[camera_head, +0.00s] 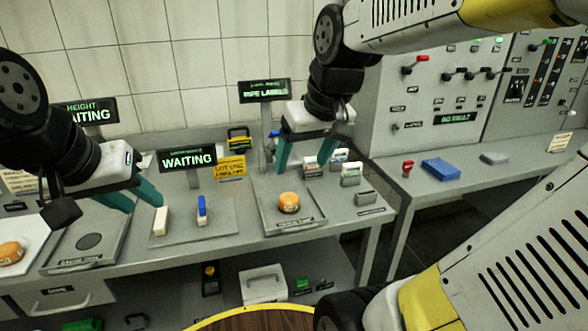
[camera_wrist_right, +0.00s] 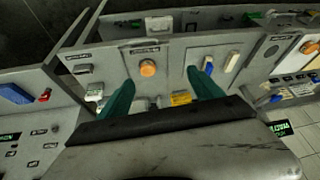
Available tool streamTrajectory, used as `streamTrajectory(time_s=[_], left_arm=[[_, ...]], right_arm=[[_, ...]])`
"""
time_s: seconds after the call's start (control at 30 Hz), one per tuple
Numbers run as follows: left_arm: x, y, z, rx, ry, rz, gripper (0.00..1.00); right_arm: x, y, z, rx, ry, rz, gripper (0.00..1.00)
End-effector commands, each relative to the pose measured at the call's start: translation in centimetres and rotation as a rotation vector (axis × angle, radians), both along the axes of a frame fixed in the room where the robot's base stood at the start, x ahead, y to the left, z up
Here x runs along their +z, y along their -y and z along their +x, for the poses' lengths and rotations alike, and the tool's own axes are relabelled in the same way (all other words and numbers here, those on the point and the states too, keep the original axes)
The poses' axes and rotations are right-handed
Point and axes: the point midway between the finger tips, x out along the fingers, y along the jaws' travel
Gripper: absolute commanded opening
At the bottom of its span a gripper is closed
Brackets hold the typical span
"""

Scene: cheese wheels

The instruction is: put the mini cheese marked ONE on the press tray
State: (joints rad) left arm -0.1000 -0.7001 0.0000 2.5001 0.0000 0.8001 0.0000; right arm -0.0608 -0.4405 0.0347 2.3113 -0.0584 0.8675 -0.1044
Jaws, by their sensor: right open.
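An orange mini cheese (camera_head: 288,202) with a small dark marking lies on a grey tray (camera_head: 268,222) at the front of the bench. The marking is too small to read. The cheese also shows in the right wrist view (camera_wrist_right: 148,67). A second orange cheese (camera_head: 11,252) lies on a white surface at far left. My right gripper (camera_head: 305,168) is open and empty, above and behind the tray cheese. My left gripper (camera_head: 143,207) is open and empty, near a white block. A tray with a dark disc (camera_head: 89,241) stands left; I cannot tell which tray is the press tray.
A white block (camera_head: 160,221) and a blue-and-white piece (camera_head: 202,208) stand on a grey plate (camera_head: 190,235). Small label blocks (camera_head: 351,174) stand right of the tray. Signs (camera_head: 187,159) rise behind. A side bench holds a blue pad (camera_head: 440,168).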

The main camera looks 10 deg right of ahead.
Motion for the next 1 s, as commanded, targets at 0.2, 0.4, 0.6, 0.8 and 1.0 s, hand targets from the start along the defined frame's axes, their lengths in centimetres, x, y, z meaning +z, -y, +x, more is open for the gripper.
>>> streamTrajectory(time_s=[0.2,0.4,0.6,0.8,1.0], left_arm=[[0.0,0.0,0.0,0.000,0.000,0.000,0.36],[0.0,0.0,0.0,0.000,0.000,0.000,0.36],[0.0,0.0,0.0,0.000,0.000,0.000,0.36],[0.0,0.0,0.0,0.000,0.000,0.000,0.36],[0.0,0.0,0.0,0.000,0.000,0.000,0.36]], right_arm=[[-0.3,-0.6,-4.9,-0.096,0.095,0.107,0.75],[-0.6,-0.7,-5.9,-0.119,0.113,0.134,0.75],[-0.6,-0.7,-5.8,-0.118,0.112,0.133,0.75],[-0.6,-0.7,-5.8,-0.117,0.112,0.132,0.75],[-0.6,-0.7,-5.8,-0.117,0.112,0.132,0.75]])
